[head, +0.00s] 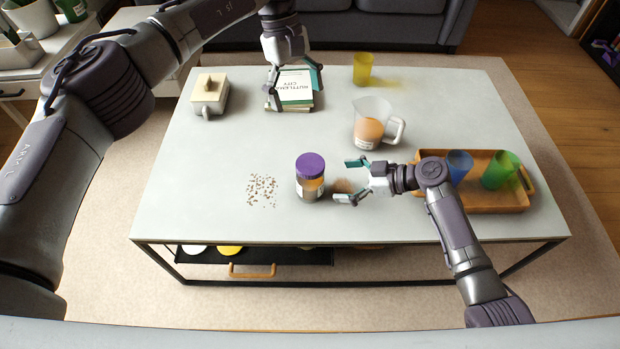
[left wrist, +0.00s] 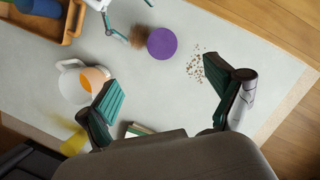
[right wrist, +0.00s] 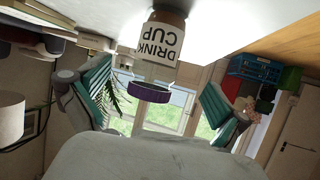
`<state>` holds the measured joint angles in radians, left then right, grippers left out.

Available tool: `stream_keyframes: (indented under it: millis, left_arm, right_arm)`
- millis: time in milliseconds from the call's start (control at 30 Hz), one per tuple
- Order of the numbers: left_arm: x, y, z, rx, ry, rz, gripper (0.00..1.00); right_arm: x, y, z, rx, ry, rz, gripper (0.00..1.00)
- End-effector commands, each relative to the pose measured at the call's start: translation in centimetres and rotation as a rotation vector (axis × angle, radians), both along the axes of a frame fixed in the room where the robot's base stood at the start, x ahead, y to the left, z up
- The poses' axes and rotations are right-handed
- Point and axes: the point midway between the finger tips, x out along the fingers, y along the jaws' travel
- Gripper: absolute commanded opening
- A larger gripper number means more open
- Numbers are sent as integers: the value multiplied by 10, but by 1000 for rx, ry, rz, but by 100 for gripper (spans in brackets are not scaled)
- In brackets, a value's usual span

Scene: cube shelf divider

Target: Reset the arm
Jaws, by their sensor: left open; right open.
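My left gripper (head: 293,88) is open above the stack of books (head: 296,84) at the back of the table, with nothing held; its open fingers also show in the left wrist view (left wrist: 172,100). My right gripper (head: 352,180) is open and empty at the front of the table, just right of the purple-lidded jar (head: 311,186). In the right wrist view the jar (right wrist: 164,45) shows between the open fingers but beyond them, with its label reading "DRINK CUP". The right arm reaches over the tray's left part.
A wooden tray (head: 490,203) holds a blue cup (head: 459,165) and a green cup (head: 500,171). A jug (head: 370,126) and a yellow cup (head: 363,69) stand farther back. Crumbs (head: 262,190) lie left of the jar. A beige box-like object (head: 209,94) stands at the back left. The table's left middle is clear.

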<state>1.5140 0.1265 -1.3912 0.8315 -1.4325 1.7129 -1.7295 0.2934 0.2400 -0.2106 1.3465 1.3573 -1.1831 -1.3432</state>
Motion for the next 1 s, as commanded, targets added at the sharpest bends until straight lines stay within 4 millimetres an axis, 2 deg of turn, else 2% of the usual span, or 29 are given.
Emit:
stream_keyframes:
  millis: [200,767,867,967,1000]
  left_arm:
    - [0,0,0,0,0,0,92]
    - [0,-1,-1,-3,1,1,92]
    - [-6,-15,-10,-47,14,9,92]
    - [-23,-52,-28,-176,55,43,92]
    - [-34,-74,-35,-254,86,70,92]
  right_arm:
    - [-5,-17,8,0,-1,0,100]
    - [-6,-17,9,0,0,1,100]
    - [-9,-16,7,-7,9,-3,100]
    - [-19,-13,0,-30,32,-15,100]
    - [-24,-12,-4,-44,46,-23,100]
